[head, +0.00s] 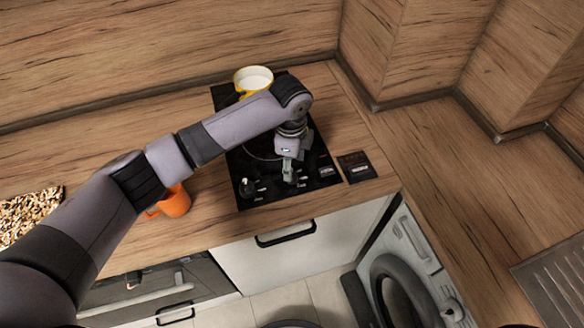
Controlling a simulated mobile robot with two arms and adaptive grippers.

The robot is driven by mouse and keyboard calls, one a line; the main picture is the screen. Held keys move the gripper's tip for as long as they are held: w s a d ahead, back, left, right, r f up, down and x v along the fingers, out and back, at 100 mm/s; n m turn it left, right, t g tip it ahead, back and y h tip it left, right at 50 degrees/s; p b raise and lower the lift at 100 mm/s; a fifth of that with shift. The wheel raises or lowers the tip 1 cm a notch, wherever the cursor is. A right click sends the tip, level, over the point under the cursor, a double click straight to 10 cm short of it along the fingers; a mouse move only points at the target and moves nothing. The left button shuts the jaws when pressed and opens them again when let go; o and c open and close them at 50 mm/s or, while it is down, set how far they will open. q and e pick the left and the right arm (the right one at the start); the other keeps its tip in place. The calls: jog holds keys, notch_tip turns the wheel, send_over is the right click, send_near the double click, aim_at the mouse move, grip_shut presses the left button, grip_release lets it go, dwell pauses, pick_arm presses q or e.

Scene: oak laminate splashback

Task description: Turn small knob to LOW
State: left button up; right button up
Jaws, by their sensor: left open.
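A black cooktop (270,193) is set in the wooden counter, with small white markings along its front. One dark knob (247,188) stands at its front left. My left gripper (289,177) points down over the front right part of the cooktop and is open. It covers the spot below it, so a second knob there is hidden or too small to make out. I cannot tell which knob is the small one, its setting, or whether the gripper touches it. My right gripper is not in view.
A yellow pot (241,84) with pale contents stands at the back of the cooktop. An orange mug (174,203) is left of it, under my left arm. A dark square item (356,167) lies to the right. A speckled board (28,213) is at far left.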

pick_arm(q)
notch_tip(320, 180, down, 3)
jog(key=shift+s+r, duration=0.1)
jog(key=shift+r, duration=0.05)
jog(key=shift+f+p, duration=0.3)
jog(key=shift+f, duration=0.6)
jog(key=c, duration=0.5)
grip_shut()
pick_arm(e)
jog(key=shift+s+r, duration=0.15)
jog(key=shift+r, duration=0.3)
